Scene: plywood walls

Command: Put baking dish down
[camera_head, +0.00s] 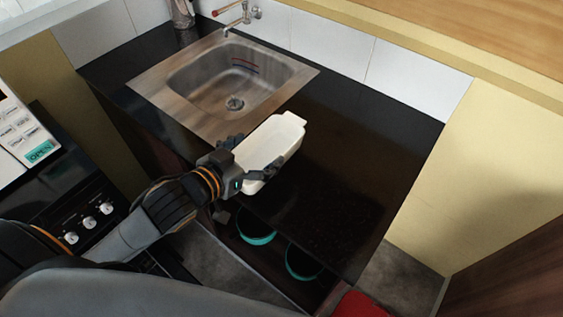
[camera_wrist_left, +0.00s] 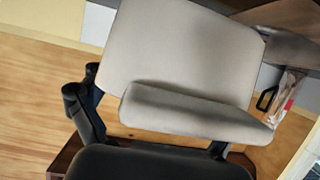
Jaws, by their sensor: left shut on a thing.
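The white rectangular baking dish (camera_head: 268,143) is at the front edge of the black counter, just right of the sink, in the head view. My left gripper (camera_head: 250,168) is shut on the near end of the dish, with a dark finger at each side. The dish also fills the middle of the left wrist view (camera_wrist_left: 185,60), between the dark fingers. I cannot tell whether its base touches the counter. My right gripper is not in view.
The black counter (camera_head: 365,160) is bare to the right of the dish. A metal sink (camera_head: 225,85) with a tap (camera_head: 240,14) lies to the left. Teal-rimmed pans (camera_head: 303,262) sit on an open shelf below. A stove with knobs (camera_head: 88,222) is at lower left.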

